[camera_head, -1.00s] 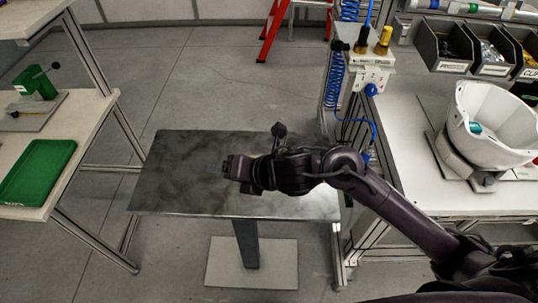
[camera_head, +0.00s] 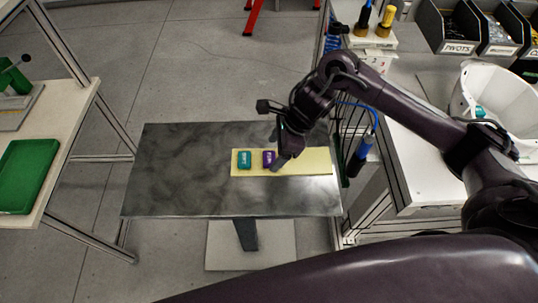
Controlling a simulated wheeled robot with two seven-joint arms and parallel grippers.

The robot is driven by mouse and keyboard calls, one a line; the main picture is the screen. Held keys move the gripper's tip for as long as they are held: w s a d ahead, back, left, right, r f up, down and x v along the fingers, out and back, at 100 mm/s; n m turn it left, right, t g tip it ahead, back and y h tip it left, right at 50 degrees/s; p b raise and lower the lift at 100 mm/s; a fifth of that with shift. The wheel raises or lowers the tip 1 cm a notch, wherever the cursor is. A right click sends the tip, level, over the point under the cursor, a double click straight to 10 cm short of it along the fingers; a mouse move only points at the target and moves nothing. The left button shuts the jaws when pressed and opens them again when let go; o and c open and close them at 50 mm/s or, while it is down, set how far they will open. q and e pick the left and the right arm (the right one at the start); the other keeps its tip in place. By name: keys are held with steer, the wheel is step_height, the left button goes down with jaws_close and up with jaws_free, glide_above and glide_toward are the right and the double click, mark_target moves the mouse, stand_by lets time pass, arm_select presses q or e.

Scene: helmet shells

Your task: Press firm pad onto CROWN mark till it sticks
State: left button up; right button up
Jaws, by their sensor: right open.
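A teal pad (camera_head: 245,159) and a purple pad (camera_head: 269,158) lie side by side on a pale yellow strip (camera_head: 310,161) on the dark metal table. Each has a small label too small to read, so I cannot tell which is firm. My right gripper (camera_head: 279,164) is open, pointing down at the right side of the purple pad; I cannot tell whether it touches it. A white helmet shell (camera_head: 470,92) stands on the right bench, with a teal piece (camera_head: 480,111) inside. I cannot make out the CROWN mark. My left gripper is out of view.
The dark table (camera_head: 180,180) is bare left of the strip. A green tray (camera_head: 25,175) lies on the left bench. Labelled bins (camera_head: 450,28) stand behind the shell. Bottles with yellow parts (camera_head: 386,20) stand at the right bench's back corner.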

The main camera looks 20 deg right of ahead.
mark_target(269, 159)
steer(key=shift+x, duration=1.25)
steer(key=c, duration=1.1)
steer(key=shift+o, duration=0.2)
steer(key=shift+r, duration=0.15)
